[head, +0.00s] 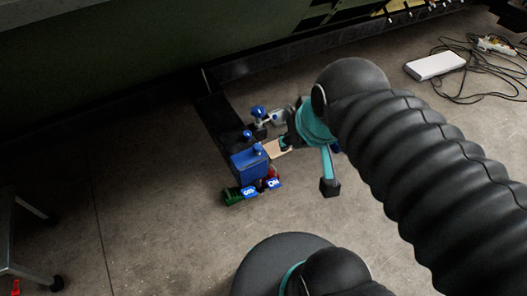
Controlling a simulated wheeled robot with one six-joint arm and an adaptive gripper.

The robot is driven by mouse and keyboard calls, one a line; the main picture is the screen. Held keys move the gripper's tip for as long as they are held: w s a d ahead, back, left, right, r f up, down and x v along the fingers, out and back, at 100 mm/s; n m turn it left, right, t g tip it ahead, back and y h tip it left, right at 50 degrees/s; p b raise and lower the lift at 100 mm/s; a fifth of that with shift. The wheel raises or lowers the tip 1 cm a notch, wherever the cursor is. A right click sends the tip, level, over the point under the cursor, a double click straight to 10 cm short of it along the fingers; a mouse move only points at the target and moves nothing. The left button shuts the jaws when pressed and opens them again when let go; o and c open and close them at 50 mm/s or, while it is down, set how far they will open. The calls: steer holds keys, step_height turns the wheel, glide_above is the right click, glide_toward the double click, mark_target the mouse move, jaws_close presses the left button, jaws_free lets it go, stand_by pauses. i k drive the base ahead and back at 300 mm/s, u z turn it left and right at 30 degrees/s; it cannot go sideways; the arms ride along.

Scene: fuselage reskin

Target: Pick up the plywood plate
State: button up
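The plywood plate (276,149) shows as a small, light tan piece just right of a blue canister, low among a cluster of items. Its full outline is hidden. My gripper (287,144) is at the right end of the plate, at the end of my black and teal arm. It overlaps the plate's edge in the picture. I cannot tell whether it touches the plate or whether its fingers are closed, because the wrist covers most of them.
The blue canister (249,164) stands left of the plate. Green and red items with blue-white labels (248,191) lie in front. Blue-topped bottles (258,112) are behind. A white box (435,66) and cables lie at upper right.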

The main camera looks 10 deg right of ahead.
mark_target(272, 149)
steer(key=u, duration=0.85)
steer(key=i, duration=0.55)
steer(key=z, duration=1)
